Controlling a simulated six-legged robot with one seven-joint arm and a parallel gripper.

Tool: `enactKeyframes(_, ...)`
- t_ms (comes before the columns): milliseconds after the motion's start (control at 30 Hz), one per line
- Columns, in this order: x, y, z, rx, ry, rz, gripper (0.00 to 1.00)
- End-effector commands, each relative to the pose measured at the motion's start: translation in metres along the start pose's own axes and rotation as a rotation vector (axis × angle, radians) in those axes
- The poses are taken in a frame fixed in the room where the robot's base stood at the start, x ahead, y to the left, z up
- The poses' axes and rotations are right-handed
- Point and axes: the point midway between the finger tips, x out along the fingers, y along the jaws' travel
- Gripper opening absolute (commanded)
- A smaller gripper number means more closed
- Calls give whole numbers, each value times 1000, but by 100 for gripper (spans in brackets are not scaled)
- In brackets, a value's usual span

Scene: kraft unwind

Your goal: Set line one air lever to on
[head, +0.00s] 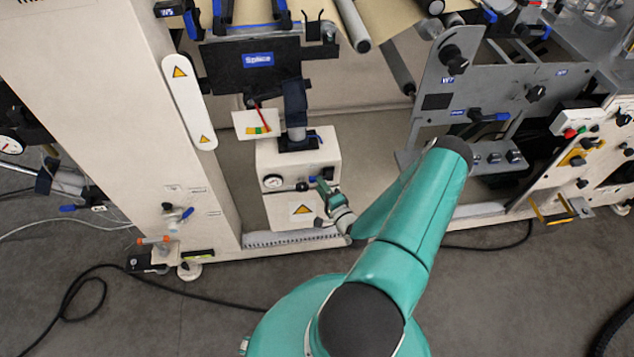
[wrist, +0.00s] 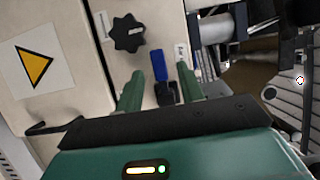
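A small lever with a blue handle (wrist: 158,64) and a black base shows in the wrist view, mounted on a pale panel. A small white label (wrist: 181,53) stands beside it, its print too small to read. My gripper (wrist: 161,80) is open, its two green fingers apart, one on each side of the lever in the picture. I see gaps between the lever and both fingers. In the head view my gripper (head: 325,192) is at the right side of the cream box (head: 300,163) with the gauge, and it hides much of the lever there.
A black star-shaped knob (wrist: 129,33) sits left of the lever, and a yellow warning triangle (wrist: 35,67) is farther left. Metal rods and machine parts crowd the right of the wrist view. Another blue-handled valve (head: 187,213) is on the left frame post. A black cable (head: 100,284) lies on the floor.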

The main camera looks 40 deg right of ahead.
Motion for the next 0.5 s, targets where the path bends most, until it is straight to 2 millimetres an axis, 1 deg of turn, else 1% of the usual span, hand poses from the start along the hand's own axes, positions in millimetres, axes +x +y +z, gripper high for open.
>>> enactKeyframes(33, 9, 0, 1, -1, -2, -1, 38)
enactKeyframes(100, 18, 0, 2, 0, -3, -1, 38)
enactKeyframes(200, 26, 0, 2, 0, -3, 0, 38)
enactKeyframes(500, 30, 0, 1, 0, -2, 0, 38)
